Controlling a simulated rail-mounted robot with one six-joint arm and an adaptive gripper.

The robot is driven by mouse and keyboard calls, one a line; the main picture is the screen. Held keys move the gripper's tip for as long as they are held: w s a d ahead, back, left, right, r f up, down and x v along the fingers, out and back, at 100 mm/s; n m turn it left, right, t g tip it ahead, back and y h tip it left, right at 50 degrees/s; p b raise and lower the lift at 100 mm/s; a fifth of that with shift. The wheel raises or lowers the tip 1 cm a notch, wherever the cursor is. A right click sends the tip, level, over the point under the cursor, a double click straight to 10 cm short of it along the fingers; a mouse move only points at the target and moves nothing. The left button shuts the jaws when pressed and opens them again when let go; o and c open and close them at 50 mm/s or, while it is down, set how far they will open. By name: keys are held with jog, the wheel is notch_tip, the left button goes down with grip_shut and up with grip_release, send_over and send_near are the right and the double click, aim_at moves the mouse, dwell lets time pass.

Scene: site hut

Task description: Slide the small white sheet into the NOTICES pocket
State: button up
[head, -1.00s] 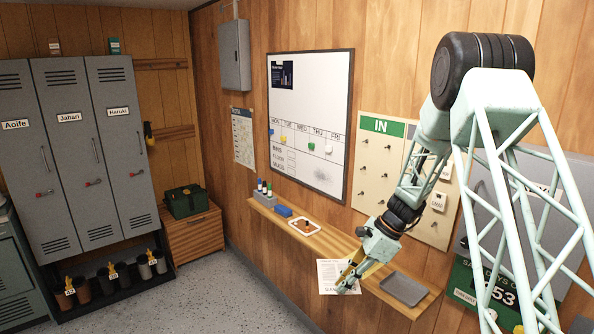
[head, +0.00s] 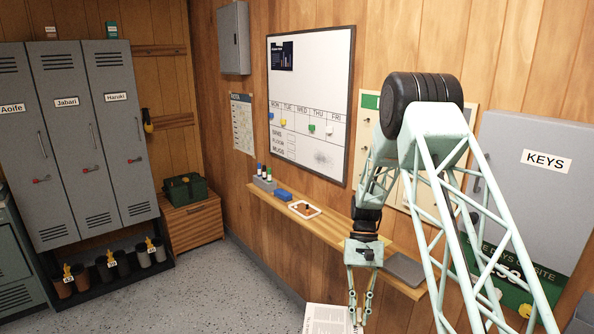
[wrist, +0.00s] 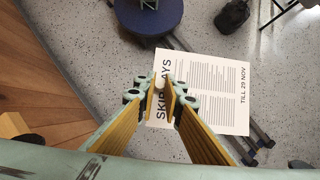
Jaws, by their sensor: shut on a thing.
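My gripper (head: 359,314) points down in front of the wall shelf, low in the head view. It is shut on the small white sheet (head: 324,320), whose lower part is cut off by the frame edge. In the wrist view the fingertips (wrist: 163,92) pinch the sheet (wrist: 215,92) at its headed edge. The heading begins "SKIP" and is partly covered by the fingers; "TILL 29 NOV" runs along the far edge. The sheet looks flat and hangs clear over the floor. I cannot make out a pocket marked NOTICES in either view.
A whiteboard (head: 310,105) hangs above. A grey KEYS cabinet (head: 540,190) is at right, partly behind my arm. Open floor (head: 240,290) lies left.

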jog(key=shift+s+d+f+n+h, duration=0.2)
jog(key=shift+d+f+n+h, duration=0.25)
jog(key=shift+d+n, duration=0.35)
jog(key=shift+s, duration=0.2)
